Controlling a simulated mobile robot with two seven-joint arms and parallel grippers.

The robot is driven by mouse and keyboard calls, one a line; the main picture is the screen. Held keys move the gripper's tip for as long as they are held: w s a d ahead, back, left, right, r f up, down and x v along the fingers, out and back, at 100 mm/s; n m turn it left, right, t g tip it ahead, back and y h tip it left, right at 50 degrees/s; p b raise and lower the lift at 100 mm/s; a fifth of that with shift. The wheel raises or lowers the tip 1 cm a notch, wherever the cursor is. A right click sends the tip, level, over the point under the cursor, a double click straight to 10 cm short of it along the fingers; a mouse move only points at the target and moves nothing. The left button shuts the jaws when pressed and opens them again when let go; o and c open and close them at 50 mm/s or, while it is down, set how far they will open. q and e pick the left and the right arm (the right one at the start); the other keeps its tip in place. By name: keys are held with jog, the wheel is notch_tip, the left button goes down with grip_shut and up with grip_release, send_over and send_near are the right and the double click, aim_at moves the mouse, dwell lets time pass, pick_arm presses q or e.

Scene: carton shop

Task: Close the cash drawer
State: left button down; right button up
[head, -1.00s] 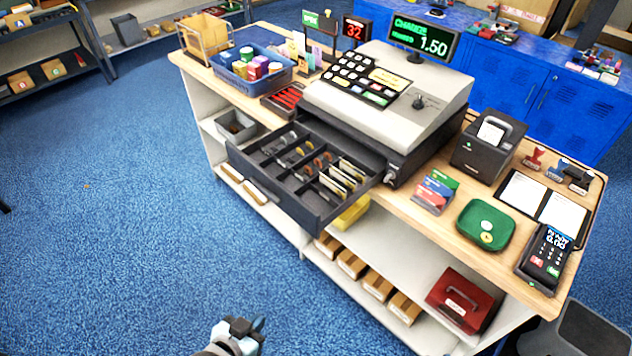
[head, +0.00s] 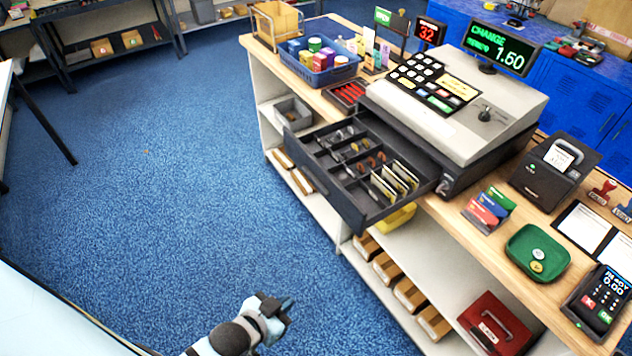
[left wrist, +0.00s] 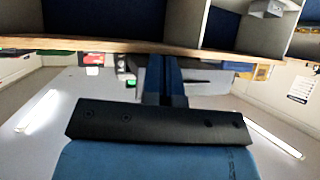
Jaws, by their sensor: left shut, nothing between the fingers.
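The cash drawer (head: 340,207) is dark grey and pulled well out from under the register, over the counter's front edge. Its compartments show coins and upright notes. The light grey cash register (head: 455,103) sits above it on the counter. My left gripper (head: 283,306) is low in front of the counter, below the drawer and well apart from it, shut and empty. In the left wrist view the gripper's dark fingers (left wrist: 165,85) lie together under the wooden counter edge. My right gripper is not in view.
A blue basket (head: 318,70) stands on the counter left of the register. A green tray (head: 537,253) and a card terminal (head: 602,300) lie to the right. Shelves below hold cartons and a red cash box (head: 497,325). Blue carpet in front is clear.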

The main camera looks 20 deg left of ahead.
pick_arm(q)
jog(key=w+a+r+m+t+h+b, duration=0.2)
jog(key=w+a+r+m+h+b, duration=0.15)
jog(key=w+a+m, duration=0.45)
jog(key=w+a+r+m+t+h+b, duration=0.25)
jog(key=w+r+m, duration=0.25)
jog(key=m, duration=0.7)
jog(key=p+x, duration=0.3)
jog(key=x, duration=1)
jog(key=shift+f+m+h, duration=0.2)
jog(key=shift+m+h, duration=0.1)
jog(key=shift+m, duration=0.1)
jog(key=shift+d+g, duration=0.1)
jog(key=shift+g, duration=0.15)
